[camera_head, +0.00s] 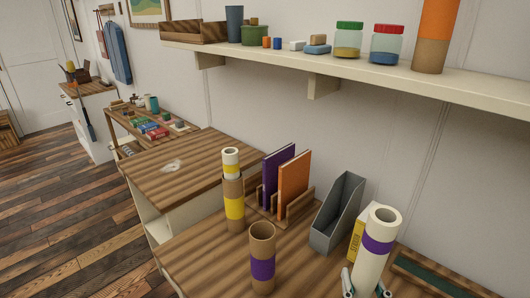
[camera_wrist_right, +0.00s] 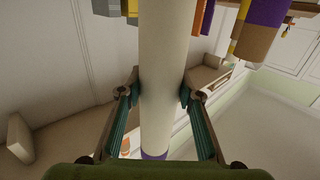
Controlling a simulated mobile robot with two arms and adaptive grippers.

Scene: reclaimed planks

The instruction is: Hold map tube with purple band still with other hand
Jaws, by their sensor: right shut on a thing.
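The brown cardboard map tube with the purple band (camera_head: 262,268) stands upright on the wooden table, its open top facing up and seemingly empty. It also shows in the right wrist view (camera_wrist_right: 258,36). A white rolled sheet with a purple band (camera_head: 371,265) is at the right, near upright with a slight tilt. My right gripper (camera_head: 366,288) is shut on this white roll (camera_wrist_right: 163,60), one finger on each side, below its band. The roll's lower end is cut off in the head view. No gripper touches the map tube. My left gripper is not in view.
A yellow-banded tube (camera_head: 234,210) holding a white roll (camera_head: 231,157) stands behind the map tube. A file rack (camera_head: 268,208) with purple and orange folders, a grey magazine holder (camera_head: 338,212) and a yellow box (camera_head: 358,232) stand behind. A shelf (camera_head: 400,75) overhangs the back.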

